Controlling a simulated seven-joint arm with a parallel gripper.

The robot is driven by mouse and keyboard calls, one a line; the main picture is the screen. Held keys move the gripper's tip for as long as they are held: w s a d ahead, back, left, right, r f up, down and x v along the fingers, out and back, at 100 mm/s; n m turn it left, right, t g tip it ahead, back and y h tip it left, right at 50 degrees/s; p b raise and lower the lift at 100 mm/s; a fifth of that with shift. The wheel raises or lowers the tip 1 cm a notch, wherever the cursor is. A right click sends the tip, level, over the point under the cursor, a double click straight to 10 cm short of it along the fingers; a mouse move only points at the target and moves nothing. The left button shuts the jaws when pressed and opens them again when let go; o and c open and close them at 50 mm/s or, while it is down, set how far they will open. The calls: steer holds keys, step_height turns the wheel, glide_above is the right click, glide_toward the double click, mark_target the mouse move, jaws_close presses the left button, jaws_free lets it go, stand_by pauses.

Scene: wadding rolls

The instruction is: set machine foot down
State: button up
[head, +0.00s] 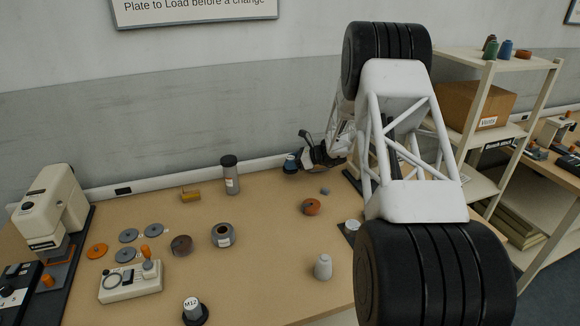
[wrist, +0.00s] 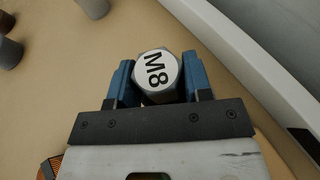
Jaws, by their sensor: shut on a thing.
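My gripper (head: 297,162) is at the back of the bench, near the wall, at the far end of my arm. In the wrist view its two blue fingers (wrist: 158,82) are shut on a grey hexagonal piece marked M8 (wrist: 157,70), which I take for the machine foot. Its label faces the camera. Its lower part is hidden, and I cannot tell whether it touches the bench. Another foot, marked M12 (head: 194,308), with a dark round base, stands upright at the bench's front.
Tape rolls (head: 224,235), discs (head: 128,236) and a switch box (head: 131,281) occupy the left. A grey cone (head: 323,267) stands at the front. Bare bench (head: 265,200) lies between.

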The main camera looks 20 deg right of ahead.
mark_target(290, 158)
steer(key=shift+w+d+f, duration=0.1)
steer(key=shift+w+d, duration=0.05)
steer(key=shift+w, duration=0.65)
steer(key=shift+w+d+f, duration=0.1)
steer(key=shift+w, duration=0.7)
steer(key=shift+f, duration=1.7)
steer(key=shift+f, duration=0.1)
steer(key=o, duration=1)
steer(key=shift+c, duration=0.2)
